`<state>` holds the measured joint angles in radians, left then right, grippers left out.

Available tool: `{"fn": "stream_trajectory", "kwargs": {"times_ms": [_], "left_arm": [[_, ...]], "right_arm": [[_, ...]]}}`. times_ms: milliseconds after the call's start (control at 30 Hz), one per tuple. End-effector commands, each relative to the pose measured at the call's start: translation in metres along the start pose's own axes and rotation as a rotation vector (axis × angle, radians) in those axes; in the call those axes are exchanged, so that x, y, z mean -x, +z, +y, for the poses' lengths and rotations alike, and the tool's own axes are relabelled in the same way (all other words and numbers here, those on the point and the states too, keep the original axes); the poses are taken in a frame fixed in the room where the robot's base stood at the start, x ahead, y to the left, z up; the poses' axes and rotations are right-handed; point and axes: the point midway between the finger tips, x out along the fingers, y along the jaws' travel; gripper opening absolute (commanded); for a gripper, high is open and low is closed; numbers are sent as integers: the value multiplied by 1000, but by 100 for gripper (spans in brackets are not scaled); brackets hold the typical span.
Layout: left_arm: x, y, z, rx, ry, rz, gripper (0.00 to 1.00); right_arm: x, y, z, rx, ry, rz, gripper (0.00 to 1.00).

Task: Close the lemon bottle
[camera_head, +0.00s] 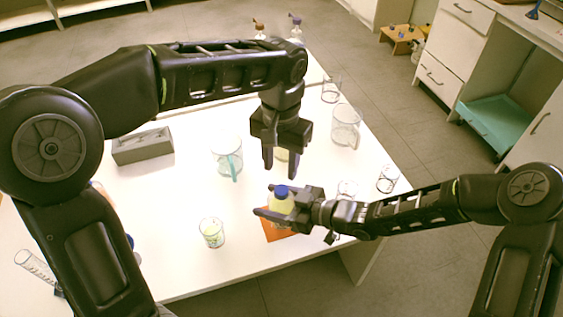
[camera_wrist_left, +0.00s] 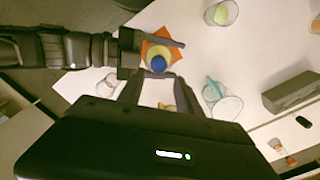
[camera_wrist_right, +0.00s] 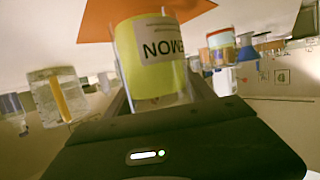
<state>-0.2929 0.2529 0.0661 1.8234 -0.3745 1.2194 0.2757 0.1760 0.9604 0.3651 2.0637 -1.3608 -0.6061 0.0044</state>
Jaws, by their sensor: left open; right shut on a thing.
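The lemon bottle (camera_head: 281,207) has yellow content and stands on an orange mat (camera_head: 270,232). In the right wrist view its label (camera_wrist_right: 163,46) is upside down, partly reading "EMON". A blue cap (camera_head: 281,191) sits at the bottle's top; whether it is screwed tight I cannot tell. It also shows in the left wrist view (camera_wrist_left: 158,64). My right gripper (camera_head: 272,203) is shut around the bottle's body from the right. My left gripper (camera_head: 281,168) points down, open and empty, above and behind the bottle, its fingers apart from the cap.
A glass of greenish content (camera_head: 212,233) stands left of the mat. A beaker (camera_head: 227,156) with a teal strip, a grey block (camera_head: 143,147) and a large beaker (camera_head: 345,126) stand farther back. Small glassware (camera_head: 387,179) is near my right forearm. A pale yellow object is partly hidden behind my left gripper.

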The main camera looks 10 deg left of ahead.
Motion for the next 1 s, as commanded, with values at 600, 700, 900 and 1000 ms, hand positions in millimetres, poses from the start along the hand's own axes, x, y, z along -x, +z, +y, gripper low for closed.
{"fn": "stream_trajectory", "kwargs": {"times_ms": [600,700,900,1000], "left_arm": [[0,0,2,413,8,-1,41],[-1,0,2,412,7,-1,41],[-12,0,2,412,6,-2,41],[-24,0,2,412,7,-3,41]], "right_arm": [[0,0,0,0,1,0,0],[0,0,0,0,1,0,0],[0,0,0,0,1,0,0],[0,0,0,0,1,0,0]]}}
